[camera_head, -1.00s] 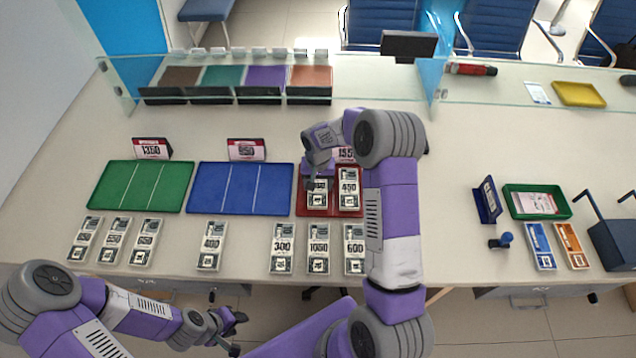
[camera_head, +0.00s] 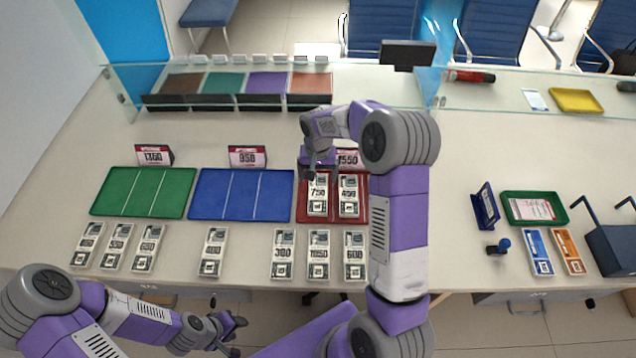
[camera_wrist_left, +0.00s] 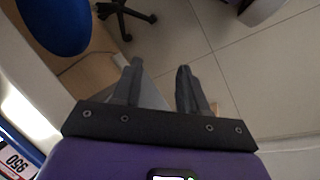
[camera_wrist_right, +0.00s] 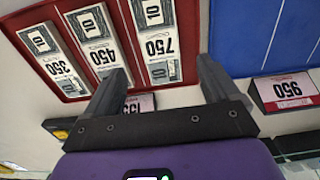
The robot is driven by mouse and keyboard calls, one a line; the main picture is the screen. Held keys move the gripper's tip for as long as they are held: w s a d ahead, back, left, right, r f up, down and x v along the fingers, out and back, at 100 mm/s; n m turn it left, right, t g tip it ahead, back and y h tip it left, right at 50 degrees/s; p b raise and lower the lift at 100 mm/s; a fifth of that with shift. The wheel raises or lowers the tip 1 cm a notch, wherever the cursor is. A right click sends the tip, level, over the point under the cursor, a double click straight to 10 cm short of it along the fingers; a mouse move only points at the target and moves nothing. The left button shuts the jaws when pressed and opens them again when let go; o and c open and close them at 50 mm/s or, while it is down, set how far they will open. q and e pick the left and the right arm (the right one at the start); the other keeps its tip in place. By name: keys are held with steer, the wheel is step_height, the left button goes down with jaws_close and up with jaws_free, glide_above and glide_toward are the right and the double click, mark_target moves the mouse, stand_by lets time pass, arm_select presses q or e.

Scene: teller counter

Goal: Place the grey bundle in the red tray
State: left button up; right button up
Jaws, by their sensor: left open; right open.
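The red tray (camera_head: 330,214) lies right of the blue tray, partly behind my right arm. Grey-white bundles lie flat in it: the 750 bundle (camera_head: 317,194), the 450 bundle (camera_head: 348,196), and a 350 bundle (camera_wrist_right: 54,62) seen in the right wrist view. All look greyish, so I cannot tell which is the grey bundle. My right gripper (camera_head: 311,173) is open and empty above the tray's far edge, near the 750 bundle (camera_wrist_right: 160,45). My left gripper (camera_head: 238,336) is open and empty, off the counter's front edge; the left wrist view shows floor between its fingers.
A green tray (camera_head: 143,192) and blue tray (camera_head: 242,195) are empty. Several bundles (camera_head: 283,254) line the front of the counter. Price signs (camera_head: 247,157) stand behind the trays. A glass screen (camera_head: 380,85) crosses the back. A stamp (camera_head: 498,247) and green box (camera_head: 535,208) are at right.

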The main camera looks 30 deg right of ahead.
steer(key=shift+r, duration=2)
